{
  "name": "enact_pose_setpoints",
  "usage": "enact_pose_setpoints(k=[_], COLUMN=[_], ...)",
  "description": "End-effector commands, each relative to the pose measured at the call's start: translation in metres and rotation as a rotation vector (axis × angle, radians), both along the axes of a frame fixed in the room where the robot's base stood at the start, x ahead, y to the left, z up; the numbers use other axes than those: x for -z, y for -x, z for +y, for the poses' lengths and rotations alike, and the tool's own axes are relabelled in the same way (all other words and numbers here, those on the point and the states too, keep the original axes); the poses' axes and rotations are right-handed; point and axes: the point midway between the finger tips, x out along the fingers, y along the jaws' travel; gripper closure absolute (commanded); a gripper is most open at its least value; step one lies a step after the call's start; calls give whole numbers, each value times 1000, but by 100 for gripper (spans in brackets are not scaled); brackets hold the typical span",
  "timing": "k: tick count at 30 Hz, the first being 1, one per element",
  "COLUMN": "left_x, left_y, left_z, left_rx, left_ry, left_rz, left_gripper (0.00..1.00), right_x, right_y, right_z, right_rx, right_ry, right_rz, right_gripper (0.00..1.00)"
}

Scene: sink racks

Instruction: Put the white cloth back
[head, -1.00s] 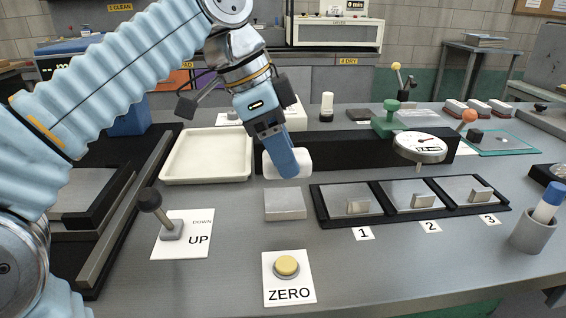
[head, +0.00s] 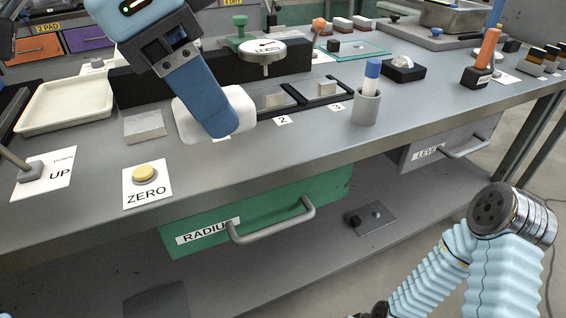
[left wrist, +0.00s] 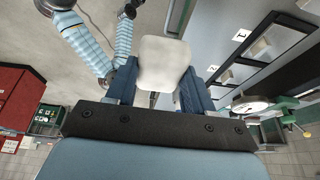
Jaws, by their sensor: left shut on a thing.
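The white cloth (head: 188,124) is a pale, soft-cornered block held at the tips of my left gripper (head: 222,128), above the bench near the numbered plates. In the left wrist view the cloth (left wrist: 163,64) sits between the two blue fingers, which are shut on it. The cloth hides part of the black tray with the numbered plates in the head view. My right arm shows at the lower right of the head view, but its fingers are not seen.
A cream tray (head: 62,105) lies at the left of the bench. A metal block (head: 144,125), the yellow ZERO button (head: 145,173) and the UP lever (head: 32,170) are near the front. A grey cup (head: 366,107) with a blue-capped marker stands right of the numbered plates. A green drawer (head: 270,210) is below.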

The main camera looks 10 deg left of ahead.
Motion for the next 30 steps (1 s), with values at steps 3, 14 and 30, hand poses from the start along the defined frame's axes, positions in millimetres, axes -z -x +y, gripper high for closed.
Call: enact_pose_setpoints(k=[3,14,30], left_x=[5,53,121], left_y=[-5,-94,-134], left_z=[-2,2,5], left_rx=[-5,-6,-4], left_ry=[0,-1,-2], left_rz=[1,2,0], left_gripper=[86,86,86], right_x=[4,16,36], right_y=[0,0,-3], right_z=[0,-1,-7], right_rx=[-1,2,14], right_ry=[0,1,12], right_rz=[0,-1,-6], right_gripper=[57,57,57])
